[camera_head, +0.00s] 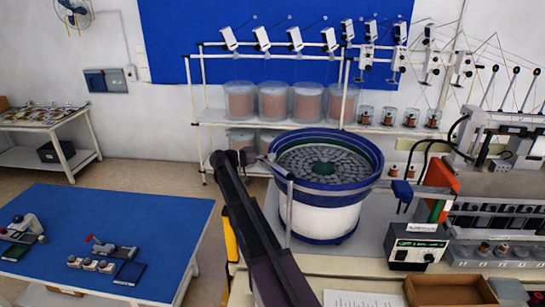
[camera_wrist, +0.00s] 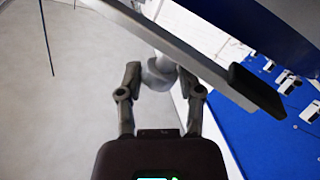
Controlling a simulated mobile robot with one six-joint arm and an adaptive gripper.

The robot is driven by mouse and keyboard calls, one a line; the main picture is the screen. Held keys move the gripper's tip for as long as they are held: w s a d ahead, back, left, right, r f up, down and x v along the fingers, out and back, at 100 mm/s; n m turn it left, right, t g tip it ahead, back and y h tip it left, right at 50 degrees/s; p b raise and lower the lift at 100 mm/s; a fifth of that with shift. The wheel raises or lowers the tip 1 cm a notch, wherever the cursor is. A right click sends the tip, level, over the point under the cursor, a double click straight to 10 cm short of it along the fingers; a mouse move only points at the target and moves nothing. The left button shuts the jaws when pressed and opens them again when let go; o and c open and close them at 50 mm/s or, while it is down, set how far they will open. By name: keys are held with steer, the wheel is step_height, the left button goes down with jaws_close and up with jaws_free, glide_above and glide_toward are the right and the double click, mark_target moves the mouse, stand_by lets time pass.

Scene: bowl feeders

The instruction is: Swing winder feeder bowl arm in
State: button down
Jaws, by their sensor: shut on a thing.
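The feeder bowl (camera_head: 323,142) has a blue rim, a white base and many small dark parts inside. Its swing arm (camera_head: 279,170) is a thin grey bar on an upright post (camera_head: 289,212) at the bowl's left front. The bar's far end reaches left, toward my gripper (camera_head: 250,158). In the wrist view the swing arm (camera_wrist: 205,66) crosses diagonally and has a black end piece. My gripper (camera_wrist: 160,76) is shut on a round grey knob (camera_wrist: 158,72) beneath the bar. My own arm hides part of the scene left of the bowl in the head view.
A control box (camera_head: 416,246) and an orange part (camera_head: 440,180) stand right of the bowl. Behind is a rack (camera_head: 200,100) with copper-coloured spools. A blue-topped table (camera_head: 120,215) stands at the left. Open floor lies between it and the back wall.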

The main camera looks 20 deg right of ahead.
steer(key=s+a+n+t, duration=0.1)
steer(key=a+n+t, duration=0.8)
steer(key=n, duration=1)
steer(key=a, duration=0.3)
steer(key=shift+f+t+y, duration=0.15)
steer(key=shift+t+y, duration=0.15)
steer(key=shift+t, duration=0.1)
steer(key=shift+s+d, duration=0.1)
steer(key=shift+d, duration=0.15)
